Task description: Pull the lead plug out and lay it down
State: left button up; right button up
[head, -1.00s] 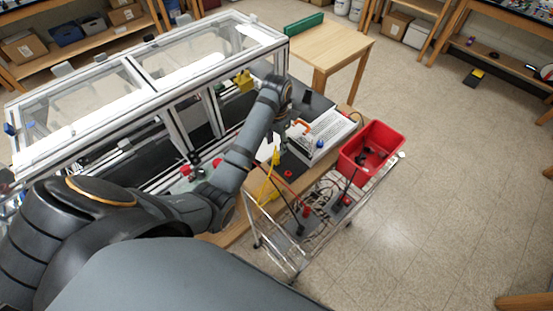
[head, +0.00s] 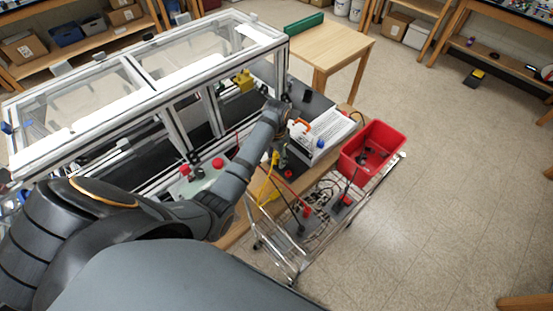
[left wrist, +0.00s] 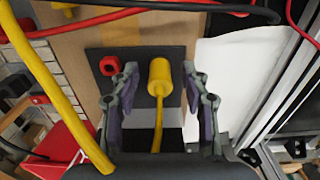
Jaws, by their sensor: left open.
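A yellow lead plug (left wrist: 159,77) stands on a dark plate (left wrist: 136,60) in the left wrist view, with a yellow lead at its lower end. My left gripper (left wrist: 162,85) is open, with one finger on each side of the plug and a visible gap on both sides. A red round fitting (left wrist: 109,66) is on the plate to the left of the plug; it also shows in the head view (head: 288,175). In the head view my left gripper (head: 283,158) is over the plate and small, its fingertips hard to make out. My right gripper is not in view.
A white sheet (left wrist: 238,75) lies right of the plate. A loose yellow lead (left wrist: 45,80) and red leads cross the wrist view. A wire cart (head: 310,225) with a red bin (head: 372,147), a white device (head: 328,130) and the framed enclosure (head: 165,110) stand close by.

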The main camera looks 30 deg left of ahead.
aim_at(276, 156)
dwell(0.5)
pick_arm(q)
jog(key=shift+p, duration=0.55)
grip_shut()
dwell(0.4)
jog(key=shift+r, duration=3)
